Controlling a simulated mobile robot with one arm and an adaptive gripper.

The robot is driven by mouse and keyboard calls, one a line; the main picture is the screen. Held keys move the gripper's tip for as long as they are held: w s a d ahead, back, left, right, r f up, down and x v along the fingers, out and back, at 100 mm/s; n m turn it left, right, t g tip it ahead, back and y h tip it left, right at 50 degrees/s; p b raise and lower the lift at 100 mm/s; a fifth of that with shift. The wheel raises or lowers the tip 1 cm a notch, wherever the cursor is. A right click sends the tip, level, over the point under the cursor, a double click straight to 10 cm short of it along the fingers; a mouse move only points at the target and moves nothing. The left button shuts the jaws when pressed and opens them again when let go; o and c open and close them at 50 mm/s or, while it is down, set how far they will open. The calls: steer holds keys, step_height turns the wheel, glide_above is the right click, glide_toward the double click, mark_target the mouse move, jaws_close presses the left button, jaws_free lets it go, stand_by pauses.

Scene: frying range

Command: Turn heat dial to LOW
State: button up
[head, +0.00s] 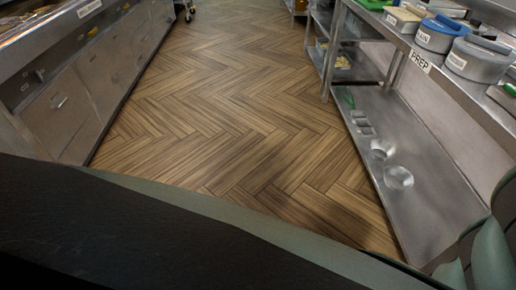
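A steel range or counter front (85,85) runs along the left edge. Its dark upper strip carries small knob-like parts, one nearer (40,75) and one farther along (92,32). They are too small to tell which is the heat dial or where any of them points. No LOW marking can be read. My gripper is not in view. Pale green and dark parts of my own body fill the bottom of the view and the lower right corner.
A wood herringbone floor (230,110) lies clear between the two sides. On the right, a steel shelf unit labelled PREP (420,62) holds lidded containers (478,60). Its lower shelf (400,150) holds small metal bowls (398,177). A wheeled foot (187,12) shows far back.

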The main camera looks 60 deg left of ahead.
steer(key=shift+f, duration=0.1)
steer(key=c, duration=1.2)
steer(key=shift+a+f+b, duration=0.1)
steer(key=shift+b, duration=0.2)
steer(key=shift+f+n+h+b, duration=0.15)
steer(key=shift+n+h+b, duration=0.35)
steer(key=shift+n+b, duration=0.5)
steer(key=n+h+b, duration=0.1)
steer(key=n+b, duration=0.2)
steer(key=b, duration=0.1)
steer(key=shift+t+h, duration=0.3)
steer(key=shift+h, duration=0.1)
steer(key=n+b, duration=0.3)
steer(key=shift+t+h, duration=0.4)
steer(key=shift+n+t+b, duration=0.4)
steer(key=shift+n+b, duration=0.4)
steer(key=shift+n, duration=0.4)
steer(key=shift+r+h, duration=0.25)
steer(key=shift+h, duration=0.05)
